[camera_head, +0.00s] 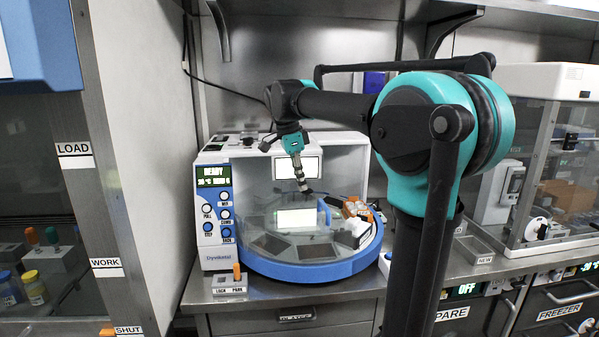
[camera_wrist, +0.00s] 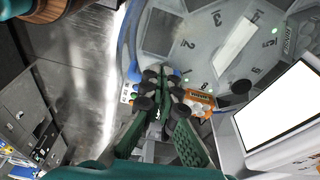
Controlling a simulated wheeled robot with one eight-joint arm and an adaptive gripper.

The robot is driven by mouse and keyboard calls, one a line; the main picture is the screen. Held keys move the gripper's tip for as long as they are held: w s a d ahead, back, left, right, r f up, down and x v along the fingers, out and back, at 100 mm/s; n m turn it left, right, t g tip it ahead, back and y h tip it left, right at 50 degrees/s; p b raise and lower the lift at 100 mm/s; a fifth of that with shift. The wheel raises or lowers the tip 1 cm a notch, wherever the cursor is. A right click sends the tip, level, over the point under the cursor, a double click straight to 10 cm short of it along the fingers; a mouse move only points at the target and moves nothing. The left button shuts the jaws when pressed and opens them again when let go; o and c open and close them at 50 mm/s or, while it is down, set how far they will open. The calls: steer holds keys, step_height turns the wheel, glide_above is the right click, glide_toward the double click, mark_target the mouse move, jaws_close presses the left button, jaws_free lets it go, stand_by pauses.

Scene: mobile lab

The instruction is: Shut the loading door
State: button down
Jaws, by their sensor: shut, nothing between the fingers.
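The white and blue benchtop machine (camera_head: 214,222) has a display reading READY and a round carousel with a blue front rim (camera_head: 310,269). A clear curved panel seems to cover part of its front, with an upright blue handle (camera_head: 323,213); I cannot tell how far open this door stands. My gripper (camera_head: 307,191) points down at the machine's front, just left of and above the handle. In the wrist view my gripper (camera_wrist: 160,98) is shut and empty over the carousel's edge, with a blue piece by the tips. Contact is unclear.
An orange rack (camera_head: 356,209) with white-capped items stands at the machine's right; it also shows in the wrist view (camera_wrist: 199,101). A lock/park block (camera_head: 229,285) sits in front. A clear-walled enclosure (camera_head: 546,165) stands right, and a hood frame (camera_head: 100,170) left.

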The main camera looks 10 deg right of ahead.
mark_target(317, 218)
steer(key=x, duration=0.3)
steer(key=shift+f, duration=0.3)
steer(key=shift+d+f, duration=0.3)
steer(key=shift+d, duration=0.3)
steer(key=shift+d+f, duration=0.3)
steer(key=shift+d, duration=0.25)
steer(key=shift+w+d+f, duration=0.15)
steer(key=shift+d+f, duration=0.2)
steer(key=shift+d, duration=0.45)
steer(key=shift+d, duration=0.15)
